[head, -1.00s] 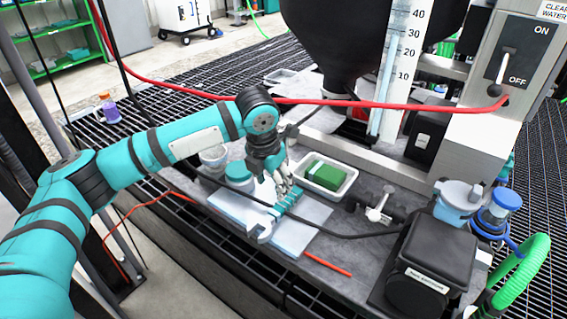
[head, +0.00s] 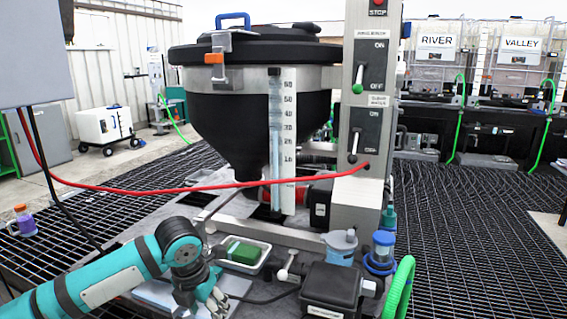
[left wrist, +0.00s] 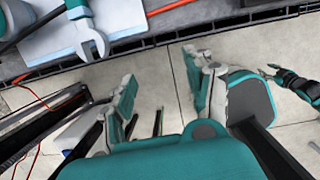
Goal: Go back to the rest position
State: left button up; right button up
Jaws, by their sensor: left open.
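My left gripper (head: 217,304) shows at the bottom of the head view, in front of the bench. In the left wrist view its two fingers (left wrist: 158,88) are apart with nothing between them, over the pale floor. A teal and grey wrench (left wrist: 88,32) lies on a white sheet (left wrist: 45,38) on the bench, clear of the fingers. What seems to be my right gripper (left wrist: 290,82) shows small at the right edge of the left wrist view. Its opening is unclear. It is out of the head view.
A white tray (head: 264,262) holds a green block (head: 243,253). A black hopper (head: 245,110) stands behind, with a red hose (head: 130,189) across its front. A black motor box (head: 331,285) and blue-capped containers stand right. The bench edge (left wrist: 150,40) borders open floor.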

pick_arm(q)
jog(key=s+d+f+n+h, duration=0.4)
jog(key=s+d+f+n, duration=0.8)
jog(key=n, duration=0.4)
jog(key=s+a+f+n+t+y, duration=0.1)
jog(key=s+a+f+n+y, duration=0.15)
jog(key=s+a+n, duration=0.75)
jog(key=s+a+f+n+y, duration=0.2)
jog(key=s+a+f+n, duration=0.2)
jog(key=s+a+n, duration=0.55)
notch_tip(320, 180, down, 31)
jog(key=s+d+n+g, duration=0.1)
jog(key=s+d+n, duration=0.1)
jog(key=d, duration=0.1)
jog(key=s+a+r+p, duration=0.1)
jog(key=s+p, duration=0.5)
jog(key=p, duration=0.1)
jog(key=s+a+r+g+p, duration=0.1)
jog(key=s+a+r+p, duration=0.1)
jog(key=s+p, duration=0.5)
jog(key=shift+s+r, duration=0.25)
pick_arm(e)
jog(key=s+d+r+g, duration=0.1)
jog(key=s+r, duration=0.3)
jog(key=s, duration=0.8)
jog(key=shift+d+r, duration=0.35)
jog(key=shift+d, duration=0.25)
